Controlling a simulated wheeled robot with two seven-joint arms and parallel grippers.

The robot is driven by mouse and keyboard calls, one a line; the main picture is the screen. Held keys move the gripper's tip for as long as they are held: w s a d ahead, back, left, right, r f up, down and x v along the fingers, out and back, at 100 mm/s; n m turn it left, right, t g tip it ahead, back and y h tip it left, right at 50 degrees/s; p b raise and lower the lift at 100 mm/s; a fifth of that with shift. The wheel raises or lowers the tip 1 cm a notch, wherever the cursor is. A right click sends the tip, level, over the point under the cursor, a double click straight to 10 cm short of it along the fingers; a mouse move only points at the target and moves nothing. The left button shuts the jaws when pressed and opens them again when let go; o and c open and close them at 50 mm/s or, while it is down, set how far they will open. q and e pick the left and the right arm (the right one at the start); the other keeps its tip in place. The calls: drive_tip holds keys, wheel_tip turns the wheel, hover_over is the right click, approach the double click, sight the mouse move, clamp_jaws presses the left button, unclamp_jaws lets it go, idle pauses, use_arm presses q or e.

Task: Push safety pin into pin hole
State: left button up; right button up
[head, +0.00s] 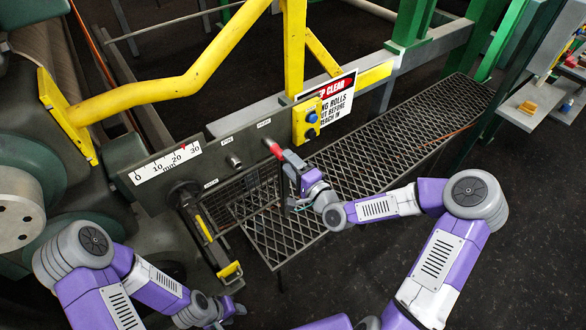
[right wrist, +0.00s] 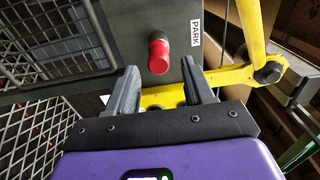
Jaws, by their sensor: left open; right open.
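The safety pin (head: 271,148) has a red grip and a dark collar and sticks out of the right end of the dark grey panel (head: 150,196). In the right wrist view the red grip (right wrist: 158,55) stands beside a label reading PARK (right wrist: 196,33). A short grey metal socket (head: 234,160), possibly the pin hole, sits left of the pin on the panel. My right gripper (head: 286,161) is open in front of the pin; its fingers (right wrist: 159,70) point towards the grip, with a gap between. My left gripper (head: 232,309) is low at the left, its fingertips small.
A scale with a red pointer (head: 166,165) is on the panel. A yellow-ended lever (head: 230,271) hangs below it. A yellow box with a blue button (head: 308,122) and a warning sign (head: 337,103) stand near the pin. A mesh platform (head: 370,155) lies behind my right arm.

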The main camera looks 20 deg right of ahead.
sight(279, 153)
drive_tip(key=shift+b+x, duration=0.6)
drive_tip(key=shift+x, duration=2.25)
drive_tip(key=shift+s+f, duration=0.1)
drive_tip(key=c, duration=0.9)
drive_tip(key=o, duration=0.9)
drive_tip(key=v, duration=0.7)
drive_tip(key=shift+p, duration=0.4)
